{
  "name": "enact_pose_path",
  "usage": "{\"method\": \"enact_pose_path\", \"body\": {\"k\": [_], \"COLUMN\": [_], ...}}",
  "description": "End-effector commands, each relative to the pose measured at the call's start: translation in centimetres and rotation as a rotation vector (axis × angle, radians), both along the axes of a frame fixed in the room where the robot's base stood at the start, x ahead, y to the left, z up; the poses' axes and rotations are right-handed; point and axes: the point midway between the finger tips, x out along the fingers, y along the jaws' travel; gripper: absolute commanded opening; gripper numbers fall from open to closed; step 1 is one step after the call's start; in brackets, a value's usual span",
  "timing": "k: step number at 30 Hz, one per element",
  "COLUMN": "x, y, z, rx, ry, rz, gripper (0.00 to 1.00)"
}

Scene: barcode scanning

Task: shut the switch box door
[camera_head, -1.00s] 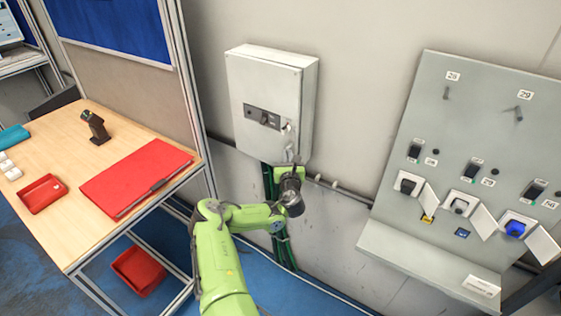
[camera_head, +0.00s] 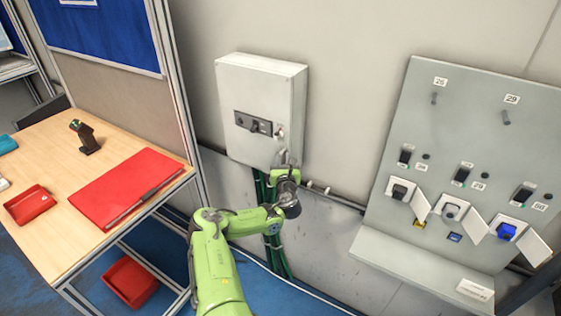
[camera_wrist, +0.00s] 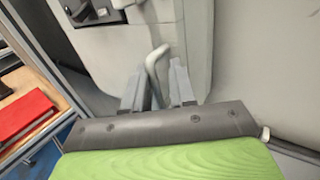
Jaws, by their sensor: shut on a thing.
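The switch box (camera_head: 262,85) is a light grey box on the wall, left of the middle in the head view. Its door looks flush with the box; a small gap could not be told at this angle. A dark panel with a black knob (camera_head: 253,125) sits on the door, and it shows at the top left of the wrist view (camera_wrist: 95,12). My gripper (camera_head: 284,160) is at the door's lower right corner. In the wrist view its two fingers (camera_wrist: 156,88) are shut on the bent grey door handle (camera_wrist: 155,58). The handle's lower end is partly hidden between the fingers.
A sloped grey panel (camera_head: 455,130) with switches and open socket flaps stands to the right. A wooden table (camera_head: 60,245) with a red folder (camera_head: 125,188) and a scanner (camera_head: 86,137) is on the left. Green cables (camera_head: 272,245) run below the box.

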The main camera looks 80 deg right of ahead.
Motion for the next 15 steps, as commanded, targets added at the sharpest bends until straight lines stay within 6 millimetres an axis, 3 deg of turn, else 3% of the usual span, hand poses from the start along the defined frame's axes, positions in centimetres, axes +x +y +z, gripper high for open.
{"method": "enact_pose_path", "body": {"k": [1, 5, 15], "x": [-0.9, -1.2, -2.3], "y": [-0.1, 0.5, 5.8], "z": [0.2, 0.2, -0.6], "rx": [-0.005, -0.010, -0.008], "ry": [-0.001, -0.004, -0.007], "rz": [-0.022, -0.027, -0.023], "gripper": [0.20, 0.20, 0.20]}}
